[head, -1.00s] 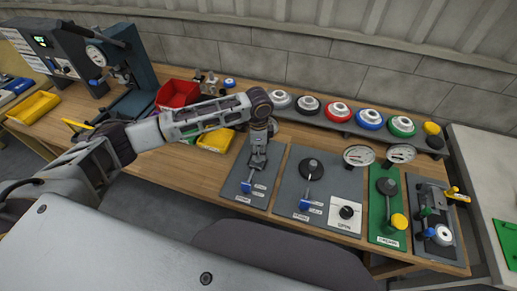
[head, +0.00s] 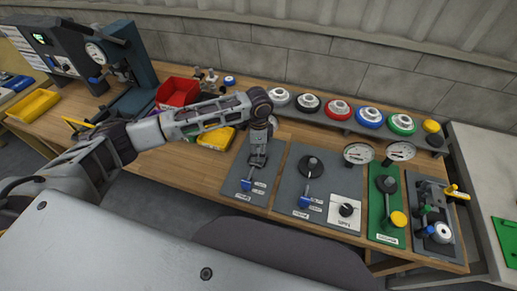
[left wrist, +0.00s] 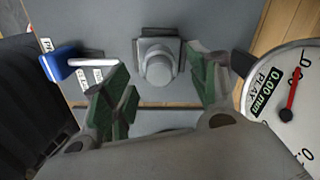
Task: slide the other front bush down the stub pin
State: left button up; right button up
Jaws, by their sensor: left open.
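My left gripper (head: 257,162) hangs over the leftmost grey board (head: 262,188) on the bench. In the left wrist view the gripper (left wrist: 160,88) is open, its green-padded fingers apart on either side of a grey round stub (left wrist: 158,66) on a square base. The fingers do not visibly touch it. Whether a bush sits on this stub I cannot tell. In the head view my gripper hides the stub. A blue-ended lever (head: 246,185) is at the board's left side. My right gripper is not in view.
A dial gauge reading 0.00 mm play (left wrist: 285,95) stands close right of my gripper in the left wrist view. Another grey board (head: 318,170) and a green board (head: 383,225) lie to the right. Coloured round parts line the rear shelf (head: 350,128). A red bin (head: 178,93) stands behind my arm.

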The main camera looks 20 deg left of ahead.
pick_arm(q)
notch_tip(320, 180, up, 12)
dwell(1.0)
dwell(0.6)
